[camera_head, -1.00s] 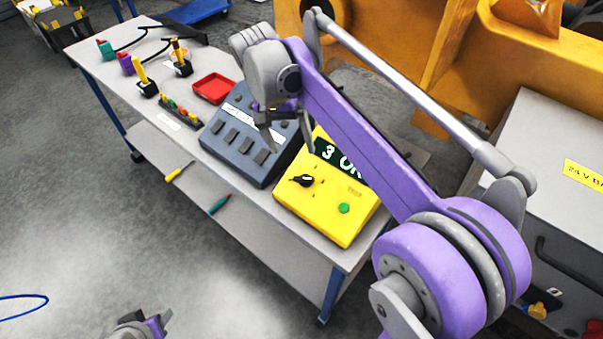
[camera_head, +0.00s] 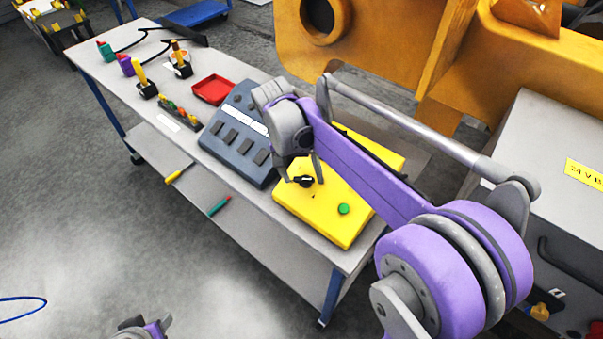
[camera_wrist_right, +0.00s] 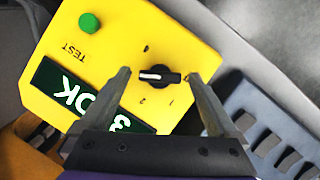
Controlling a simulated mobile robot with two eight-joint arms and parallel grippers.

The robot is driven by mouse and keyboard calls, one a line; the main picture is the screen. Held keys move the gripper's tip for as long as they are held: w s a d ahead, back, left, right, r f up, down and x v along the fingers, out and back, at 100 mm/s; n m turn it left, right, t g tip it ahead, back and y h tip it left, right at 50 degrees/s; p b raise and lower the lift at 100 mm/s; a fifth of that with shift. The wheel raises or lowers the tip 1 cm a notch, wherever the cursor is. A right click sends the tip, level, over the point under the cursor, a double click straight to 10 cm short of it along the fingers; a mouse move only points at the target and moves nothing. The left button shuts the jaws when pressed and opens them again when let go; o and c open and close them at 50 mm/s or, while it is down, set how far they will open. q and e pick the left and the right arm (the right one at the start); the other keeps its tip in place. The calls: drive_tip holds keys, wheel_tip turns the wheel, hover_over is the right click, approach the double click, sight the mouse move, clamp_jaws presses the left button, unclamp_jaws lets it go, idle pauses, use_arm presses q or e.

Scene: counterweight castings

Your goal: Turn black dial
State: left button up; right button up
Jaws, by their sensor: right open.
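The black dial (camera_head: 304,181) sits on top of the yellow box (camera_head: 340,230), left of a green button (camera_head: 344,209). In the right wrist view the dial (camera_wrist_right: 158,76) has a white pointer line, and the box carries a dark display reading "3 OK" and the word TEST. My right gripper (camera_head: 303,180) is open, directly above the dial. In the right wrist view its fingertips (camera_wrist_right: 157,73) stand on both sides of the dial, with gaps between. In the head view its arm hides the display. Part of my left gripper (camera_head: 150,328) shows at the bottom edge; its jaws are unclear.
The grey-blue switch panel (camera_head: 232,155) stands beside the yellow box. A red tray (camera_head: 213,89), joysticks and tools lie further along the bench (camera_head: 113,77). A grey cabinet (camera_head: 555,140) and a large yellow machine part (camera_head: 390,40) stand at the right and back.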

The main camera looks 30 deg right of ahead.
drive_tip(key=shift+c, duration=0.2)
drive_tip(key=c, duration=1.3)
drive_tip(key=shift+c, duration=0.2)
drive_tip(key=shift+m, duration=0.3)
drive_tip(key=shift+s+d+r+m+t+y, duration=0.1)
drive_tip(key=shift+m+t+y, duration=0.35)
drive_tip(key=shift+m, duration=0.45)
drive_tip(key=m+t, duration=0.1)
drive_tip(key=m, duration=0.2)
drive_tip(key=shift+s+y+p, duration=0.1)
drive_tip(key=shift+y+p, duration=0.2)
drive_tip(key=shift+y, duration=0.05)
drive_tip(key=m+t, duration=0.1)
drive_tip(key=m, duration=0.1)
drive_tip(key=m+t, duration=0.1)
drive_tip(key=m, duration=0.2)
drive_tip(key=shift+s+t, duration=0.2)
drive_tip(key=shift+t, duration=0.15)
drive_tip(key=o, duration=1.4)
